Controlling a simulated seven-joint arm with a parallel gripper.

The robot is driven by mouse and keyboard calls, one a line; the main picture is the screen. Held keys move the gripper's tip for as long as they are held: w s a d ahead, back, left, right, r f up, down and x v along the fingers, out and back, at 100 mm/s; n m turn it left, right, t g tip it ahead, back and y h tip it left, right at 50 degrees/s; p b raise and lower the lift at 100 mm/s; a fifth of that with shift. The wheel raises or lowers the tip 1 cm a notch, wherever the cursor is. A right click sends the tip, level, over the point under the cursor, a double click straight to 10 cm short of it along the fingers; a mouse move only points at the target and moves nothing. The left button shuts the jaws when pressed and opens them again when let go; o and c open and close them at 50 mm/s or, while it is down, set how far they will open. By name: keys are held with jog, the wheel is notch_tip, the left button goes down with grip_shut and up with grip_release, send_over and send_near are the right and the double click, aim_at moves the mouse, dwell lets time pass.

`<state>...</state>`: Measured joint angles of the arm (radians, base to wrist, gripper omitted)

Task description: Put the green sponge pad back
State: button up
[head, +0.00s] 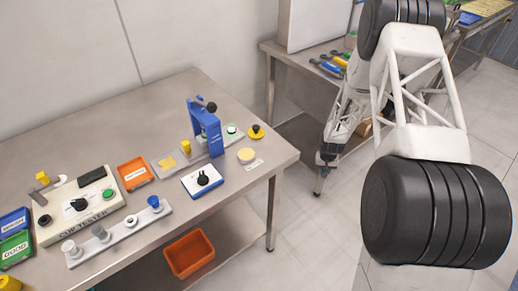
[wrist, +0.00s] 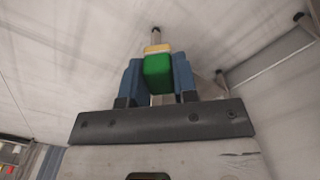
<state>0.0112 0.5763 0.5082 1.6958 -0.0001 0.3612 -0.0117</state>
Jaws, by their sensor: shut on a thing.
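My gripper (wrist: 157,75) is shut on the green sponge pad (wrist: 158,72) in the wrist view. The pad is a green block with a tan layer at its far end, and it sits between two blue-grey fingers. I cannot make out the green pad in the head view.
The steel front table (head: 240,125) holds a cup tester (head: 85,208), a blue press (head: 207,128), an orange tray (head: 132,173), a white box with a black knob (head: 203,180) and a rack of cups (head: 120,233). An orange bin (head: 189,254) is below. The back table (head: 290,50) holds tools.

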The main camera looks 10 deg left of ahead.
jog(key=d, duration=0.5)
jog(key=s+a+r+n, duration=0.4)
jog(key=s+a+r, duration=0.3)
jog(key=s+r, duration=0.3)
jog(key=s+a+r+n, duration=0.3)
jog(key=s+a+r, duration=0.45)
jog(key=s, duration=0.35)
jog(key=s+a+r+n, duration=0.1)
jog(key=s+a+r, duration=0.3)
jog(key=r, duration=0.5)
jog(key=s+a+r+n, duration=0.1)
jog(key=s+a+r, duration=0.4)
jog(key=r, duration=0.5)
jog(key=shift+s+r, duration=0.15)
jog(key=shift+s, duration=0.9)
jog(key=shift+w+a, duration=0.1)
jog(key=shift+w, duration=0.05)
send_over(270, 149)
jog(key=shift+f, duration=0.8)
jog(key=shift+f, duration=1.75)
